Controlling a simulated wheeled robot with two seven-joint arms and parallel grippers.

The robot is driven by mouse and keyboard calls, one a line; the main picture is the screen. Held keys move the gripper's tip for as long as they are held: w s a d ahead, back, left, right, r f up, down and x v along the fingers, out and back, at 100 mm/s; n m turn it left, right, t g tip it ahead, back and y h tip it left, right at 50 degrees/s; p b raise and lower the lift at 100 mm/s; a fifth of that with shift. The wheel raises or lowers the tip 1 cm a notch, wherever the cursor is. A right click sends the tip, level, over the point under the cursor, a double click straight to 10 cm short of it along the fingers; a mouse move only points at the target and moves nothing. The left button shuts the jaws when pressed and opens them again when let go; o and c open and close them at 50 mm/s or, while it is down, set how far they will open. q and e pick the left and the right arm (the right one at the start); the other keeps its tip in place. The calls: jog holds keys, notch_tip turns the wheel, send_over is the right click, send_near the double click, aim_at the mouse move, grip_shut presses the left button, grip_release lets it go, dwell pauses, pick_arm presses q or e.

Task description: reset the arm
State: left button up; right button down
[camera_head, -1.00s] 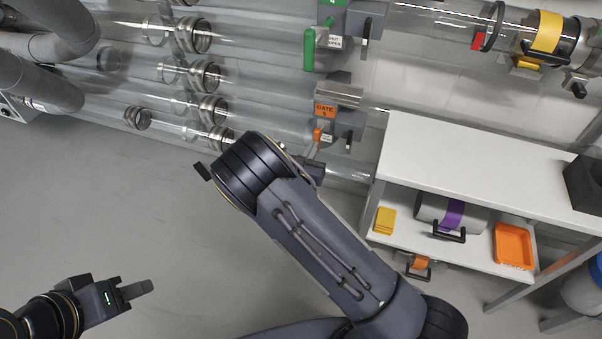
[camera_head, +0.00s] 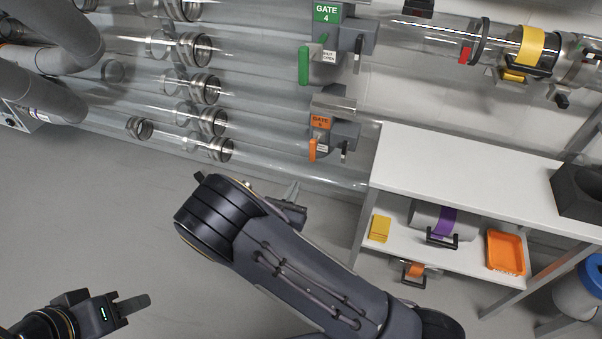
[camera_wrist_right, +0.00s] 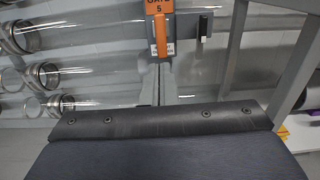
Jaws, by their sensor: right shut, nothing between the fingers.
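My right arm crosses the lower middle of the head view. Its gripper (camera_head: 292,190) is partly hidden behind the wrist, below the orange-labelled gate 5 (camera_head: 320,122), and is shut and empty. It is apart from the gate's orange handle (camera_head: 312,150), which hangs down.
Clear tubes with metal collars (camera_head: 205,90) run along the wall. Green-labelled gate 4 (camera_head: 327,12) is above gate 5. A white shelf table (camera_head: 460,180) stands right, with a purple-banded canister (camera_head: 447,220), orange tray (camera_head: 506,252) and black box (camera_head: 580,190). Floor at left is clear.

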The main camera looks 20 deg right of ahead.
jog(key=s+d+r+m+g+y, duration=0.1)
jog(key=s+d+r+m+g, duration=0.2)
jog(key=s+d+m+g, duration=0.45)
jog(key=s+d+r+m+g, duration=0.3)
jog(key=s+d+m+g, duration=0.35)
jog(key=s+m, duration=0.2)
jog(key=s+a+r+m+g+y, duration=0.15)
jog(key=s+r+m+y, duration=0.25)
jog(key=s+m+y, duration=0.4)
jog(key=s+a+r+m+t+y, duration=0.4)
jog(key=a+r+m+t+y, duration=0.1)
jog(key=r+m+t, duration=0.15)
notch_tip(320, 180, up, 26)
jog(key=p, duration=2.5)
jog(key=shift+s+f, duration=0.15)
jog(key=shift+f, duration=0.1)
jog(key=shift+m, duration=0.25)
